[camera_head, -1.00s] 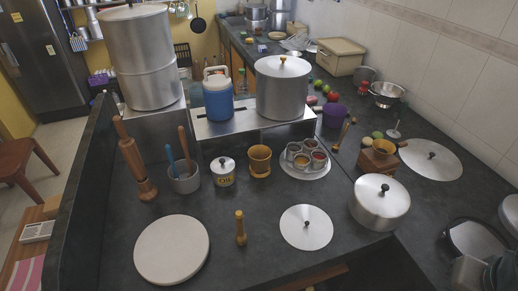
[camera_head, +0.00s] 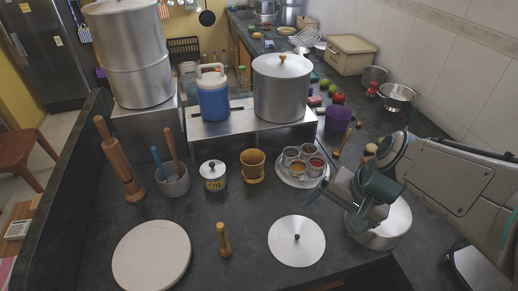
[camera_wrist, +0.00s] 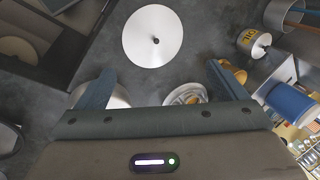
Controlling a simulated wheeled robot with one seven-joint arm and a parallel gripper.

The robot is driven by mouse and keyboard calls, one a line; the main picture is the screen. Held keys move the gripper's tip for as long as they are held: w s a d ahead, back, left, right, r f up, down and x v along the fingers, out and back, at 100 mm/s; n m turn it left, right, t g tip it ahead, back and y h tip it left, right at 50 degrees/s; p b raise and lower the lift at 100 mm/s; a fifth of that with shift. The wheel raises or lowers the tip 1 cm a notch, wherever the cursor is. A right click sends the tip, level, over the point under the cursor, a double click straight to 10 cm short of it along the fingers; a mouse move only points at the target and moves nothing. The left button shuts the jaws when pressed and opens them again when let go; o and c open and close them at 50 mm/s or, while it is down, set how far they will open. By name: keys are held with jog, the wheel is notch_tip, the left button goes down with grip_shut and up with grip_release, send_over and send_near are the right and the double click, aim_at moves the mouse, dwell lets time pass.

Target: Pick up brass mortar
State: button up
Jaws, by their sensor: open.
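The brass mortar (camera_head: 252,167) is a golden, cup-shaped vessel standing upright on the dark counter, between the oil pot and the steel spice tray. In the wrist view part of a golden form, apparently the mortar (camera_wrist: 238,74), shows beside the right finger, which partly hides it. My gripper (camera_head: 338,208) is open and empty. It hangs above the counter to the right of the mortar, in front of the lidded pot and near the spice tray, apart from the mortar. Both fingers spread wide in the wrist view (camera_wrist: 160,78).
The oil pot (camera_head: 213,176) stands close left of the mortar, and the spice tray (camera_head: 293,179) close right. A metal shelf (camera_head: 225,125) bearing a blue jug (camera_head: 214,98) and large pot (camera_head: 281,90) is behind.

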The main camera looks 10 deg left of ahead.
jog(key=w+a+f+m+y+b, duration=0.1)
jog(key=w+a+f+m+y, duration=0.2)
jog(key=w+a+m+y, duration=0.25)
jog(key=m+t+y+b, duration=0.15)
jog(key=m+t, duration=0.25)
jog(key=m, duration=1.1)
send_near(261, 170)
jog(key=x, duration=0.7)
jog(key=shift+s+a, duration=0.35)
jog(key=shift+a, duration=0.05)
jog(key=shift+w+p+x, duration=0.2)
jog(key=shift+p+x, duration=0.25)
jog(key=shift+x, duration=0.55)
jog(key=shift+w+p+x, duration=0.2)
jog(key=shift+p+x, duration=0.25)
jog(key=shift+x, duration=0.55)
jog(key=shift+w+a+f, duration=0.3)
jog(key=shift+w+f, duration=0.05)
jog(key=shift+r, duration=0.1)
jog(key=c, duration=1.5)
